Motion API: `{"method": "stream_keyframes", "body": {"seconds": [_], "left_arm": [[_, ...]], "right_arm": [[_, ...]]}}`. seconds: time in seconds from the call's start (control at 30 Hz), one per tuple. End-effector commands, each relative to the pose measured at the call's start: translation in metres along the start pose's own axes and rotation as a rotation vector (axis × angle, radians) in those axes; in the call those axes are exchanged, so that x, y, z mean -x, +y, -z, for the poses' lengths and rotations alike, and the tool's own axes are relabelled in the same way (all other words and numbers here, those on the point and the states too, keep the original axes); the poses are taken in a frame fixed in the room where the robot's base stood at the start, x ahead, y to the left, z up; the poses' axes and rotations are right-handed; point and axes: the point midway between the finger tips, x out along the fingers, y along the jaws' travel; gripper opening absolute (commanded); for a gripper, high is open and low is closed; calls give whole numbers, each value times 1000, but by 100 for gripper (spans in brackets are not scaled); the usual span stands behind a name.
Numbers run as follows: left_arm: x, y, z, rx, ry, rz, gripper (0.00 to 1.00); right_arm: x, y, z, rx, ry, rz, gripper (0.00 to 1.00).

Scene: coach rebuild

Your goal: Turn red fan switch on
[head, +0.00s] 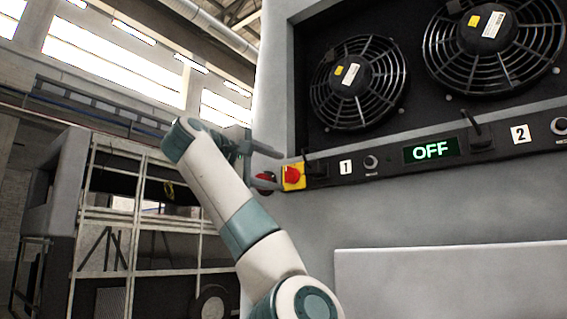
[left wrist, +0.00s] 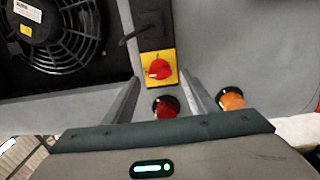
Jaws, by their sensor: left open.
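The red fan switch (head: 292,175) is a red knob on a square yellow plate at the left end of the black control strip. In the left wrist view the red knob (left wrist: 159,69) on its yellow plate lies just beyond and between my fingertips. My left gripper (head: 279,170) is open and empty, with its fingers pointing at the switch. Its fingers (left wrist: 161,84) show spread apart in the left wrist view, and no contact with the knob is visible. The display (head: 430,151) on the strip reads OFF in green. My right gripper is in neither view.
A red lamp (left wrist: 166,106) and an orange lamp (left wrist: 231,100) sit on the grey panel close by my fingers. Two black fans (head: 358,83) are recessed above the strip. A black lever (head: 476,132) and small knobs (head: 371,162) stick out of the strip.

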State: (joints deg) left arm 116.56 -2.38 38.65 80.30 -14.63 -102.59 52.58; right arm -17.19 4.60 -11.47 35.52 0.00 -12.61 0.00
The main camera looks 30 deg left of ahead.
Motion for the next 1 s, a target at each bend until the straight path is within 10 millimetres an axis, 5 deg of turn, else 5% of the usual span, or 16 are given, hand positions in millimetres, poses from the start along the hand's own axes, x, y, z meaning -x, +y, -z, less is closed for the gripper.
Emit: {"method": "stream_keyframes", "body": {"seconds": [0.3, 0.73, 0.9, 1.0], "left_arm": [[-36, 2, 0, 0, -1, 1, 52], [-41, -1, 0, 0, 0, 0, 52], [-41, 0, 0, 0, 0, 0, 11], [-41, -1, 0, 0, 0, 1, 10]], "right_arm": [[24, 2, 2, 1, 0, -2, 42], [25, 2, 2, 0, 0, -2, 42], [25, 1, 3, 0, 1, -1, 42], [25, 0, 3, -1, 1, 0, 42]]}}
